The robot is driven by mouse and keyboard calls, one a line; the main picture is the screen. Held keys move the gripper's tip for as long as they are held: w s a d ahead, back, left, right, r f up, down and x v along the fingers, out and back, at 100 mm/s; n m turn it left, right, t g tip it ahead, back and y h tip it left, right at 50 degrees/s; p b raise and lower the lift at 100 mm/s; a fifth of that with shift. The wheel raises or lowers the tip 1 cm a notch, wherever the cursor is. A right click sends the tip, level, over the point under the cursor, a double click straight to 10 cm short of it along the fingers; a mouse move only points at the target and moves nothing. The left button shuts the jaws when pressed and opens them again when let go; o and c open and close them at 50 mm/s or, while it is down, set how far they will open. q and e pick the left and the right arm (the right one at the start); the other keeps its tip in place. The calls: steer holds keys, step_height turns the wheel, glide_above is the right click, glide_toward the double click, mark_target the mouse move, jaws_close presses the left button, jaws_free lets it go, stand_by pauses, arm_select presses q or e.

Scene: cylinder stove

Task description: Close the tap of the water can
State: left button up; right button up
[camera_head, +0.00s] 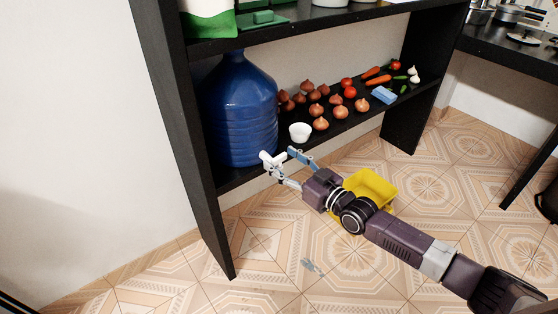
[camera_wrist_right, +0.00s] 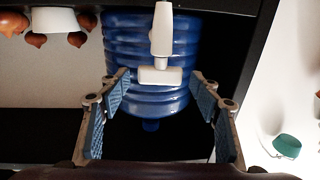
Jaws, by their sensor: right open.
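The water can (camera_head: 238,115) is a big blue ribbed jug standing on the lower black shelf; its ribbed side (camera_wrist_right: 120,45) also shows in the right wrist view. Its white tap (camera_head: 268,160) sticks out low at the front, and in the wrist view the T-shaped tap (camera_wrist_right: 161,40) is in front of the blue wall. My right gripper (camera_head: 286,166) is open at the tap. In the wrist view its blue-padded fingers (camera_wrist_right: 160,92) stand apart, one each side of the tap, with gaps to it. My left gripper is not in view.
A white bowl (camera_head: 300,132), several onions (camera_head: 320,124) and a blue block (camera_head: 384,95) share the shelf right of the can. A yellow bin (camera_head: 378,187) stands on the tiled floor behind my right arm. The shelf's black side panel (camera_head: 188,150) is close left of the can.

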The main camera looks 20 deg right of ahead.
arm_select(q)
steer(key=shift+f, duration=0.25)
arm_select(e)
steer(key=shift+x, duration=1)
steer(key=c, duration=1.2)
steer(key=shift+r, duration=0.1)
steer(key=m+h+p, duration=0.1)
steer(key=p, duration=0.3)
steer(key=shift+r+t+h+p, duration=0.2)
steer(key=shift+t+h+p, duration=0.1)
steer(key=shift+h+p, duration=0.1)
steer(key=shift+f, duration=0.15)
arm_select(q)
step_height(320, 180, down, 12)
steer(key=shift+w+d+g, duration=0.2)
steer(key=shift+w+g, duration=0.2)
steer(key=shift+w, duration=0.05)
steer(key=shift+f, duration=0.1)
